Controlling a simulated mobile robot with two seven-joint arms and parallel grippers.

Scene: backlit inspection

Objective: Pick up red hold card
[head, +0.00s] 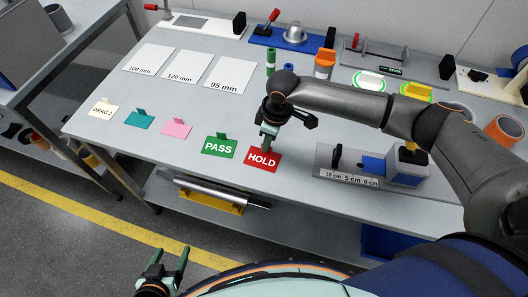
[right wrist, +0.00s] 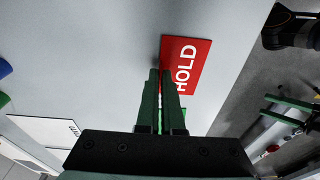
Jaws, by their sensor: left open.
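The red HOLD card (head: 262,160) lies flat near the front edge of the grey table, right of the green PASS card (head: 219,147). My right gripper (head: 267,143) points down over its back part. In the right wrist view, the red card (right wrist: 186,66) lies at the fingertips. The right fingers (right wrist: 161,85) are close together with a thin red strip between them; they appear shut on the card's raised tab, which they mostly hide. My left gripper (head: 168,268) is open and empty, low in front of the table.
A grey gauge block with a scale (head: 348,176) stands just right of the card. Pink (head: 176,128), teal (head: 140,119) and cream (head: 103,108) tabbed cards lie to the left. White size sheets (head: 229,75) lie behind. Bare table surrounds the red card's back side.

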